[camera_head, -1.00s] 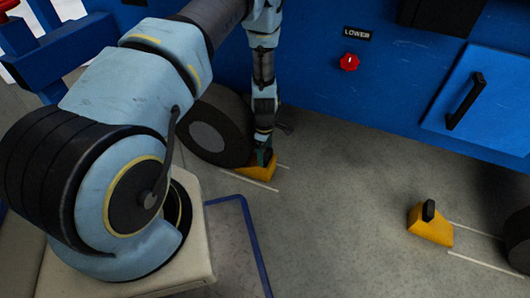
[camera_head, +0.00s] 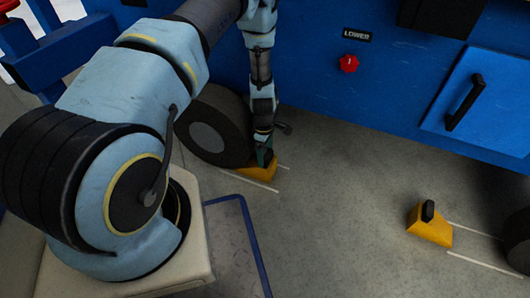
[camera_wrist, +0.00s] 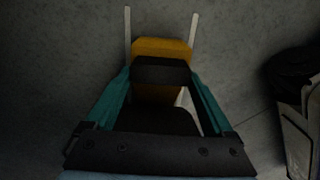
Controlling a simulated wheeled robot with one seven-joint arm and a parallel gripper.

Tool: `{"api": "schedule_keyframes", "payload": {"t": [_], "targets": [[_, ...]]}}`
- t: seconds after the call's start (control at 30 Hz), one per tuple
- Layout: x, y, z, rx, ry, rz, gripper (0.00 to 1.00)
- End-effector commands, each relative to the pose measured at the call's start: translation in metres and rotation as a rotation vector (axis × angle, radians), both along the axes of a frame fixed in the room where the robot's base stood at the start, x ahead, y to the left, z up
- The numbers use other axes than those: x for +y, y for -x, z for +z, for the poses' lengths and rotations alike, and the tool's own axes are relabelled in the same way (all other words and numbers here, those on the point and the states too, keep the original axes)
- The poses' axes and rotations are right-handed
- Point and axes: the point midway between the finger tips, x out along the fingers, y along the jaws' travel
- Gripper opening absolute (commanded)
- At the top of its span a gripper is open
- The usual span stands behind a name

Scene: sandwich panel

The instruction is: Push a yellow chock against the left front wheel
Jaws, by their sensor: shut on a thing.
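A yellow chock (camera_head: 262,172) sits on the floor at the right side of the left front wheel (camera_head: 211,131), between two white floor lines. In the head view it appears to touch the tyre, though my gripper hides part of the contact. My gripper (camera_head: 265,157) points down and is shut on the chock's black handle. In the wrist view the teal fingers of my gripper (camera_wrist: 160,88) stand on both sides of the black handle (camera_wrist: 161,71), with the yellow chock body (camera_wrist: 160,47) behind it.
A second yellow chock (camera_head: 430,225) with a black handle stands on the floor at the right, apart from another wheel (camera_head: 518,240). The blue machine side (camera_head: 380,100) rises close behind my arm. The floor between the chocks is clear.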

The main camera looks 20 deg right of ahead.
Motion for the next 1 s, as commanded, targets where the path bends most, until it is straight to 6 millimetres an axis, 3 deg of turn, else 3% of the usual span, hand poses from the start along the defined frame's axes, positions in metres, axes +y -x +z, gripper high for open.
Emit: {"api": "schedule_keyframes", "payload": {"t": [0.03, 0.23, 0.27, 0.37, 0.67, 0.77, 1.0], "targets": [[0.032, -0.034, -0.002, -0.055, -0.029, 0.027, 0.00], [0.032, -0.035, -0.003, -0.055, -0.030, 0.023, 0.00], [0.032, -0.035, -0.003, -0.055, -0.030, 0.023, 0.88], [0.032, -0.034, -0.003, -0.055, -0.030, 0.022, 0.99], [0.032, -0.034, 0.000, -0.054, -0.030, 0.021, 1.00], [0.029, -0.033, 0.012, -0.052, -0.026, 0.018, 1.00], [0.017, -0.024, 0.063, -0.037, -0.009, 0.010, 1.00]]}}
